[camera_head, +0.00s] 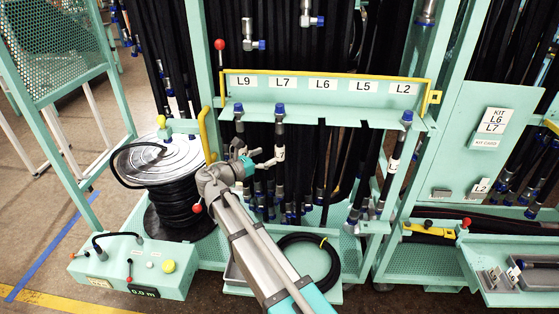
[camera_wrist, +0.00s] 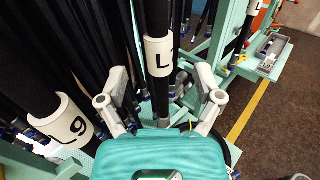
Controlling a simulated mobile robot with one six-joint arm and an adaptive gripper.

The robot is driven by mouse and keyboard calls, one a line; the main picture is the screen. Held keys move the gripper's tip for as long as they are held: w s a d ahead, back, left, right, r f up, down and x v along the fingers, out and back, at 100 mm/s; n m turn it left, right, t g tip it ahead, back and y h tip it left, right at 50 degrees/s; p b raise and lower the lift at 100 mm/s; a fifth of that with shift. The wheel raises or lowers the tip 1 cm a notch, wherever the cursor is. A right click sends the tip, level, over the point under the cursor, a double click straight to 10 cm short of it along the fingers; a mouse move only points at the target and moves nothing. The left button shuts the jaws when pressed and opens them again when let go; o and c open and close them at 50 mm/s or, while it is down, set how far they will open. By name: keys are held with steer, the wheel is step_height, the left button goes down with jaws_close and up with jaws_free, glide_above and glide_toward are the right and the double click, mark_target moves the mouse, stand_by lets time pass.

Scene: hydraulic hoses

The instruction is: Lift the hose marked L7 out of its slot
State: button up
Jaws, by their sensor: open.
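The L7 hose (camera_head: 280,135) is black, with a blue cap at the top and a white marker sleeve. It hangs upright in the slot under the L7 label of the rack's top plate (camera_head: 322,85). My gripper (camera_head: 264,158) is open at the height of the sleeve. In the wrist view my gripper (camera_wrist: 162,88) has one finger on each side of a hose whose white sleeve (camera_wrist: 160,56) shows an L; the rest of its mark is cut off. The fingers look apart from the hose.
The L9 hose (camera_wrist: 64,118) hangs close to the left of my gripper. The L2 hose (camera_head: 398,150) hangs at the right end of the rack. Several dark hoses hang behind. A yellow rail (camera_head: 330,73) runs above the labels. A hose reel (camera_head: 160,160) stands at left.

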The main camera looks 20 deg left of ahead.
mark_target(276, 150)
steer(key=shift+w+d, duration=0.15)
steer(key=shift+w, duration=0.2)
steer(key=shift+r+x, duration=0.15)
steer(key=shift+x, duration=1.15)
steer(key=shift+r+x, duration=0.1)
steer(key=shift+x, duration=1.2)
jaws_close()
